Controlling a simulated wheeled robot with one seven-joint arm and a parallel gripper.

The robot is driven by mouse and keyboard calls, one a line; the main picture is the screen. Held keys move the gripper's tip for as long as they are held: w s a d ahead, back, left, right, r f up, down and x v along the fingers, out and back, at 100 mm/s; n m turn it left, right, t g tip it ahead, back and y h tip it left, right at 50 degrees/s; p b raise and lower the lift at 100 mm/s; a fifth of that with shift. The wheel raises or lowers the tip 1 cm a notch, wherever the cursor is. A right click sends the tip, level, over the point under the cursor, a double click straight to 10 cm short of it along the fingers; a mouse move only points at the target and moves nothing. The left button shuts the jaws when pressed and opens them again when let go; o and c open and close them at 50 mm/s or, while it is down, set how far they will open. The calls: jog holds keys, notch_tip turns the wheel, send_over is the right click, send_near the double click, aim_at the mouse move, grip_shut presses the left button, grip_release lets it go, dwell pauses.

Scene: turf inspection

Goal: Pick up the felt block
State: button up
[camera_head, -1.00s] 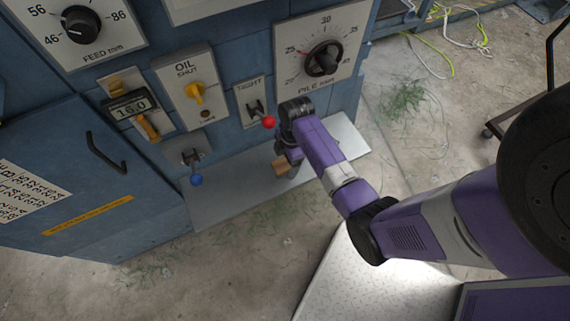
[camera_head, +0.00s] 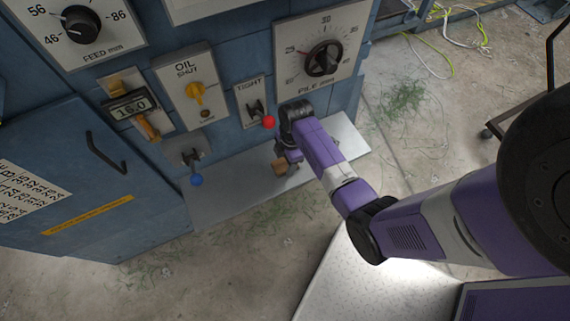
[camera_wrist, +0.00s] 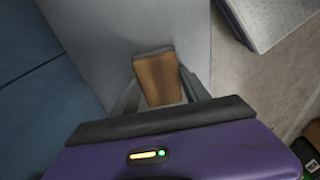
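The felt block (camera_head: 280,167) is a small tan-brown block at the grey ledge in the head view. In the wrist view the block (camera_wrist: 158,80) shows a brown face with a dark grey strip along its far edge. My gripper (camera_head: 288,157) is low over the ledge at the block. In the wrist view the block sits between the two fingers of my gripper (camera_wrist: 159,76), with narrow gaps beside it near the finger bases. The fingers look open around it. Contact at the fingertips is hard to make out.
The grey ledge (camera_head: 235,196) runs along the foot of a blue machine (camera_head: 60,120). A red-knobbed lever (camera_head: 268,122) is close to my wrist, and a blue-knobbed lever (camera_head: 196,180) is further left. The pile dial (camera_head: 322,58) is above.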

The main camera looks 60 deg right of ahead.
jog(key=c, duration=0.5)
jog(key=shift+c, duration=0.2)
jog(key=shift+s+a+r, duration=0.1)
jog(key=shift+r, duration=0.35)
jog(key=r, duration=0.4)
jog(key=s+r, duration=0.1)
jog(key=r, duration=0.1)
jog(key=shift+a+r, duration=0.25)
jog(key=shift+r, duration=0.05)
jog(key=s+a, duration=1)
jog(key=s, duration=0.5)
jog(key=shift+s+a, duration=0.2)
jog(key=shift+a, duration=0.05)
